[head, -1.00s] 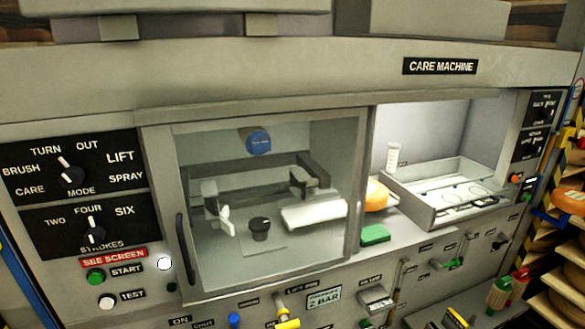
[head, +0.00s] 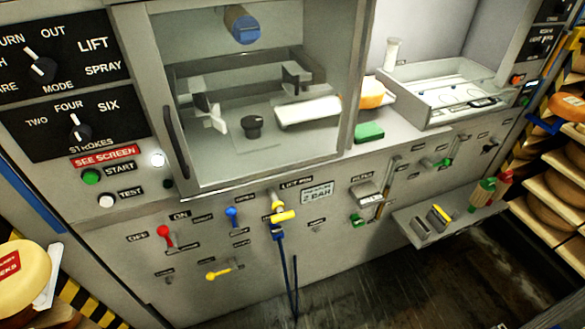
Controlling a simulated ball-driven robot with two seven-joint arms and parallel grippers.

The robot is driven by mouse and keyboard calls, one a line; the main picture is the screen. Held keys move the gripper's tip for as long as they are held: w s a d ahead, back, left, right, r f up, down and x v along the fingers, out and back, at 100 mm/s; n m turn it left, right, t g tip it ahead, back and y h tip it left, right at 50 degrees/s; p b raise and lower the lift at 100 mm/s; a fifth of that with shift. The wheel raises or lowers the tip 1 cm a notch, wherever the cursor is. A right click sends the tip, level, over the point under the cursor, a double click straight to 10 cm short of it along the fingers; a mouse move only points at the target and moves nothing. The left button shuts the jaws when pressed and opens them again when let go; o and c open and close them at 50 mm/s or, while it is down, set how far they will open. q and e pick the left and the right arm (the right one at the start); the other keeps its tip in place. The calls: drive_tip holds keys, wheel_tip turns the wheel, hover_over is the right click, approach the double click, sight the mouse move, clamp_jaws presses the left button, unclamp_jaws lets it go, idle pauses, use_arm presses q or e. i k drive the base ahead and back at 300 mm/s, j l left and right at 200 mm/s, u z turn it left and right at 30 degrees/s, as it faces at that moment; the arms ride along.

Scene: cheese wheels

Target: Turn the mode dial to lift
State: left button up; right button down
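The mode dial (head: 43,69) is a black knob with a white pointer, on a black label plate at the upper left of the care machine's front. The LIFT label (head: 93,44) is to the right of the dial, between OUT and SPRAY. Neither of my grippers shows in the head view.
Below is the strokes dial (head: 81,132), then the green start button (head: 91,176) and white test button (head: 106,201). The glass door (head: 250,100) stands right of the dials. A yellow cheese wheel (head: 22,275) is at lower left.

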sight(44, 69)
drive_tip(key=u, duration=0.4)
drive_tip(key=j+u, duration=0.15)
drive_tip(key=u, duration=0.2)
drive_tip(key=i+u, duration=0.1)
drive_tip(key=u, duration=0.3)
